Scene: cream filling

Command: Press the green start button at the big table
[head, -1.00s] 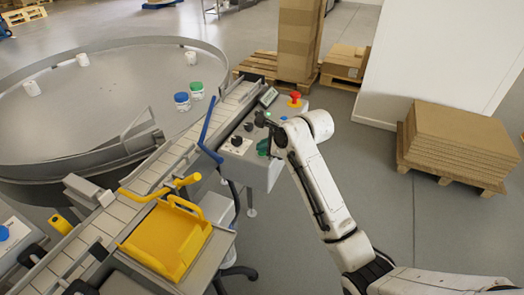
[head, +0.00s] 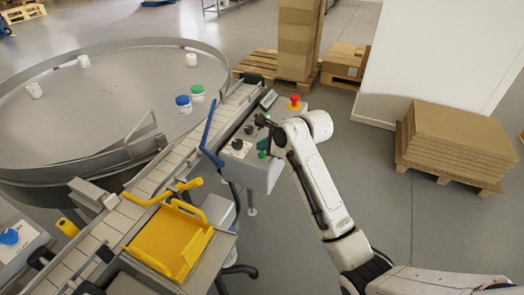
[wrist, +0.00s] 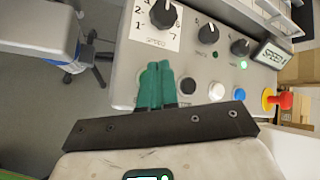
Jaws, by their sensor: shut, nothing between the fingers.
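The grey control box (head: 250,170) stands at the end of the conveyor by the big round table (head: 90,110). My gripper (head: 262,150) is over this box, with its teal fingers (wrist: 153,85) shut together and empty. In the wrist view the fingertips point at the panel, left of a black button (wrist: 187,86), a white button (wrist: 216,91) and a blue button (wrist: 239,94). A small green light (wrist: 244,65) shows below a knob.
Black knobs (wrist: 163,13) sit behind the buttons. A red emergency stop (head: 294,102) is at the box's far end. A blue guide bar (head: 210,135) rises on the left. A yellow tray (head: 172,240) is nearer. Floor to the right is clear up to stacked cardboard (head: 455,140).

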